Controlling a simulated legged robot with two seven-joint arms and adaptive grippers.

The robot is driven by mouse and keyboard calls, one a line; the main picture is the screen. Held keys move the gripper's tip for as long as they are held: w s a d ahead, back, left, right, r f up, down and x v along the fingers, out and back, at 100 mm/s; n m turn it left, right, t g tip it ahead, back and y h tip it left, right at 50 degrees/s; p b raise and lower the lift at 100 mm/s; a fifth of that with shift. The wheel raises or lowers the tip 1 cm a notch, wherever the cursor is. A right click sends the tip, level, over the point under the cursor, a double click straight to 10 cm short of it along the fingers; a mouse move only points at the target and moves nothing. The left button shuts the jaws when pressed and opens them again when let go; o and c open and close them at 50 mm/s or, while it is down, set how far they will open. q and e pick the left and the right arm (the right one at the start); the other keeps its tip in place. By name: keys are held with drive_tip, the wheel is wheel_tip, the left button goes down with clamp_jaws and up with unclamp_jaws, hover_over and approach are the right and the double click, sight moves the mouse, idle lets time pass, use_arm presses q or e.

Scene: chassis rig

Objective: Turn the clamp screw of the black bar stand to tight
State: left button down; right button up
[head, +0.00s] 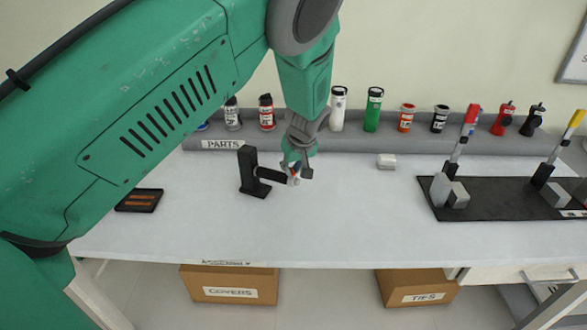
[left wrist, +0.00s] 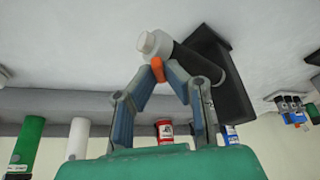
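The black bar stand (head: 247,172) stands upright on the table, left of the middle, with a short black arm reaching right. It also shows in the left wrist view (left wrist: 218,72). At the arm's end is a white round end (left wrist: 155,43) with a small orange piece (left wrist: 157,69), which looks like the clamp screw's handle. My left gripper (head: 298,170) is at this end. In the left wrist view its two fingertips (left wrist: 162,76) close in on the orange piece from both sides. Which way the screw is turned cannot be told. My right gripper is not in view.
A black mat (head: 490,212) with lever clamps and grey blocks lies at the right. A small white block (head: 386,161) lies behind. Several bottles stand on the grey rear ledge (head: 455,143). A black tray (head: 140,201) lies at the left. The front middle of the table is clear.

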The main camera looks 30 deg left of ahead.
use_arm(q)
drive_tip(key=shift+d+r, duration=0.1)
drive_tip(key=shift+d, duration=0.3)
drive_tip(key=shift+a+m, duration=0.25)
drive_tip(key=shift+m, duration=0.15)
drive_tip(key=shift+m+p, duration=0.3)
drive_tip(key=m+t+h+p, duration=0.1)
drive_tip(key=m, duration=0.2)
drive_tip(key=shift+s+m, duration=0.15)
drive_tip(key=shift+m, duration=0.25)
drive_tip(key=shift+a+m+t+h+p, duration=0.1)
drive_tip(key=shift+m+t+h+p, duration=0.25)
drive_tip(key=shift+m, duration=0.65)
drive_tip(key=shift+a+m+t+h+p, duration=0.15)
drive_tip(key=shift+m+h+p, duration=0.4)
drive_tip(key=shift+m, duration=0.45)
drive_tip(key=shift+d, duration=0.1)
drive_tip(key=c, duration=1.6)
unclamp_jaws()
drive_tip(key=shift+c, duration=0.2)
